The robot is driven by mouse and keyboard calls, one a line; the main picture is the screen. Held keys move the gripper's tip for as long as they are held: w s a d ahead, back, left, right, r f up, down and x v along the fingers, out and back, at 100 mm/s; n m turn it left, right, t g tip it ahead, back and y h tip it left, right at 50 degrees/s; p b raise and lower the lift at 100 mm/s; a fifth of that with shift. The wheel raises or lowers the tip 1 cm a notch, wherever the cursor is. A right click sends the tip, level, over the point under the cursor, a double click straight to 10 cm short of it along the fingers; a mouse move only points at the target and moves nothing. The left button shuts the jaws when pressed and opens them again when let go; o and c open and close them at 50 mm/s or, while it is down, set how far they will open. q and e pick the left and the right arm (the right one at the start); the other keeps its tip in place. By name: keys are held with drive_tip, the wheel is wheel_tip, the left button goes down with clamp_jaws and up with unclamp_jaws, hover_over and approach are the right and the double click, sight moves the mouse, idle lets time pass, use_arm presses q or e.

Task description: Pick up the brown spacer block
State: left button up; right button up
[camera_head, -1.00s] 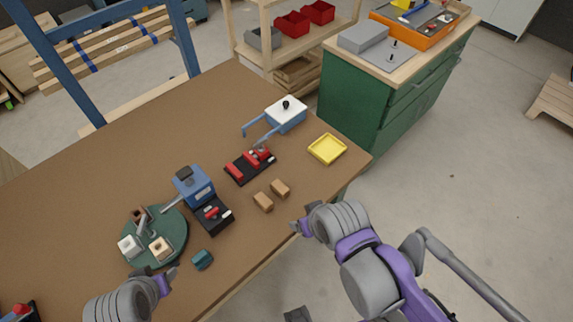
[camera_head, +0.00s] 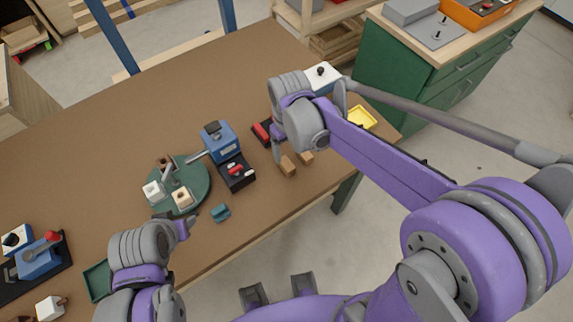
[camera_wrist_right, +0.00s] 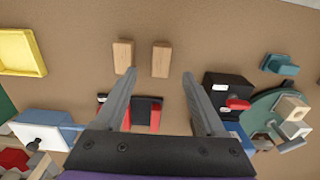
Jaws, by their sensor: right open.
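Two small brown blocks lie side by side on the brown table; in the head view one (camera_head: 288,167) is nearer the front edge and the other (camera_head: 306,158) is just to its right. The right wrist view shows both whole, as a left block (camera_wrist_right: 123,57) and a right block (camera_wrist_right: 160,60). My right gripper (camera_head: 277,155) is beside the blocks in the head view. In the wrist view its fingers (camera_wrist_right: 160,74) are wide apart and empty, with the blocks beyond the tips. My left gripper (camera_head: 182,226) is low over the table at the left; its jaw opening is unclear.
A red-and-black clamp (camera_wrist_right: 147,110) lies under the right fingers. A yellow tray (camera_head: 361,117) is right of the blocks. A blue device on a black base (camera_head: 222,140), a green turntable (camera_head: 200,185) and a teal block (camera_head: 221,213) are to the left.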

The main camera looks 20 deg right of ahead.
sight(287, 163)
drive_tip(key=f, duration=0.8)
drive_tip(key=shift+w+a+f, duration=0.15)
drive_tip(key=shift+w+a, duration=0.05)
drive_tip(key=shift+w, duration=0.05)
clamp_jaws()
